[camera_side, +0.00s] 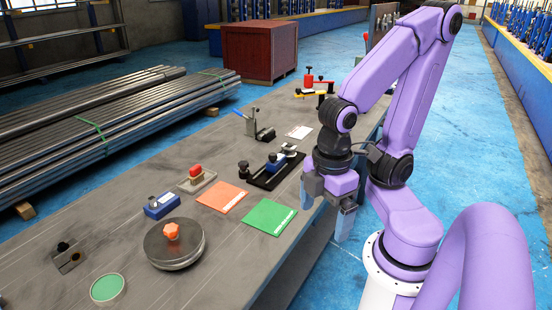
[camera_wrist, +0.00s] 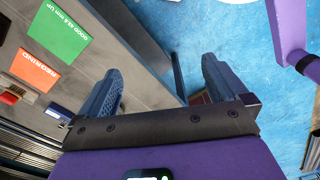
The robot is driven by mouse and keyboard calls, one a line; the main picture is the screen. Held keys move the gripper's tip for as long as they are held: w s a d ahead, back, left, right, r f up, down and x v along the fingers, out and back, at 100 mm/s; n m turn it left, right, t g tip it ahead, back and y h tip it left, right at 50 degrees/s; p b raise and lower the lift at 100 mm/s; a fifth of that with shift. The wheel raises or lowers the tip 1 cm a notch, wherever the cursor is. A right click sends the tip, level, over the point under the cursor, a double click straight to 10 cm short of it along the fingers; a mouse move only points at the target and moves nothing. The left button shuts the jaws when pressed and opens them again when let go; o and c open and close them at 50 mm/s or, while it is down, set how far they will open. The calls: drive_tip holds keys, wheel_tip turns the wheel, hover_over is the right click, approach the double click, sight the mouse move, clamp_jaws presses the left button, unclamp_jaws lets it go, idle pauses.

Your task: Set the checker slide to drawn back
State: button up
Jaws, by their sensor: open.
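The checker (camera_side: 270,170) appears to be the long black base with a blue carriage and dark knobs on the bench in the side view. How far the slide is drawn cannot be told at this size. My gripper (camera_side: 327,207) is open and empty, pointing down beside the bench's right edge, to the right of the checker and apart from it. In the wrist view my gripper (camera_wrist: 162,68) shows both fingers spread with nothing between them.
A green card (camera_side: 269,217) and an orange card (camera_side: 222,197) lie near the checker. A blue block (camera_side: 161,205), a red-handled piece (camera_side: 196,178), a round grey plate (camera_side: 174,246) and a clamp (camera_side: 255,128) stand on the bench (camera_side: 120,235). Blue floor lies right.

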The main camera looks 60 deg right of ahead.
drive_tip(key=c, duration=0.4)
drive_tip(key=shift+w+a+r, duration=0.1)
drive_tip(key=shift+w+a, duration=0.05)
drive_tip(key=shift+w, duration=0.2)
drive_tip(key=c, duration=0.4)
drive_tip(key=shift+o, duration=0.2)
drive_tip(key=w+d+r+m, duration=0.2)
drive_tip(key=w+m, duration=0.2)
drive_tip(key=w, duration=0.4)
drive_tip(key=w+d+r+m, duration=0.1)
drive_tip(key=w+d+m, duration=0.1)
drive_tip(key=w+m, duration=0.35)
drive_tip(key=w+d+r+m, duration=0.2)
drive_tip(key=w+d+m, duration=0.1)
drive_tip(key=w, duration=0.7)
drive_tip(key=m, duration=1.1)
hover_over(273, 154)
wheel_tip(273, 154, down, 18)
drive_tip(key=shift+r, duration=0.2)
